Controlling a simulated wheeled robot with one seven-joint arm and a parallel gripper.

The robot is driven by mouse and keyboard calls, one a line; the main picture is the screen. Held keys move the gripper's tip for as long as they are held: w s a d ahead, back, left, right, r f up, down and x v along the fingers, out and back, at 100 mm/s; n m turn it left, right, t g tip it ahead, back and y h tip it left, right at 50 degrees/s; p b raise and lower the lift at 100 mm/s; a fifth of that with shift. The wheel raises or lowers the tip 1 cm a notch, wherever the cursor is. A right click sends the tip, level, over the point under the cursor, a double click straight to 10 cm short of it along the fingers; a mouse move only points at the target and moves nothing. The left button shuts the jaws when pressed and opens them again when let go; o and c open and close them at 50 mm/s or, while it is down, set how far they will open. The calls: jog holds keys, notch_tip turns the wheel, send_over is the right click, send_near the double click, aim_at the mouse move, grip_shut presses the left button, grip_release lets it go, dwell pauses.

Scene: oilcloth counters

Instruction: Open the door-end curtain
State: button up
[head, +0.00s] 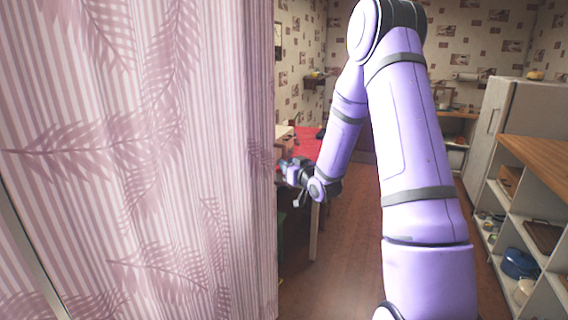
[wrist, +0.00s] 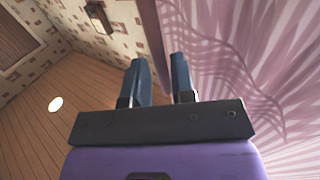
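The pink curtain (head: 150,150), striped with leaf prints, hangs across the left of the head view. Its right edge is close to my gripper (head: 286,168), which is partly hidden by my own arm and small there. In the wrist view the curtain (wrist: 245,65) fills the right side. Its darker edge fold runs down between the two blue fingers of my gripper (wrist: 160,62). The fingers are apart, with a gap still showing beside the fold. I cannot tell whether either finger touches the cloth.
A red-topped table (head: 308,142) stands behind my gripper. On the right are open shelves (head: 540,205) under a wooden counter (head: 540,160) and a pale fridge (head: 505,125). The brown floor (head: 345,270) between is clear. A wall lamp (wrist: 98,15) shows in the wrist view.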

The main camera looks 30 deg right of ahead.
jog(key=shift+w, duration=1.35)
grip_shut()
jog(key=shift+a, duration=0.15)
